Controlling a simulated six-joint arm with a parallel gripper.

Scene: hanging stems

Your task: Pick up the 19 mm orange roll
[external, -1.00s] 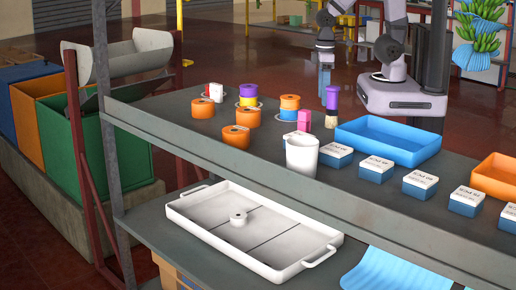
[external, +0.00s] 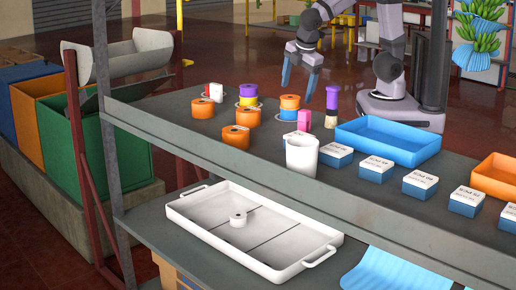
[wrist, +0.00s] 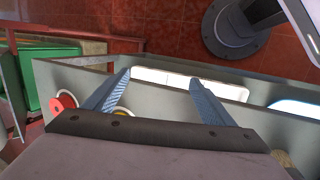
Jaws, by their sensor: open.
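Several orange rolls are on the grey shelf in the external view: one at the back left (external: 203,108), one in the middle (external: 248,117), one nearer the front (external: 236,137), and one on top of a blue roll (external: 289,114), its orange body (external: 290,102) beneath my fingers in the picture. The label sizes are too small to read, so I cannot tell which is 19 mm. My gripper (external: 297,92) is open and empty, raised at the back of the shelf.
A purple roll (external: 247,90) sits on a yellow one. A purple-handled brush (external: 332,99), a pink block (external: 304,119), a white cup (external: 302,156), a blue tray (external: 390,141) and several small boxes (external: 336,155) stand to the right and front. A white tray (external: 205,219) lies on the lower shelf.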

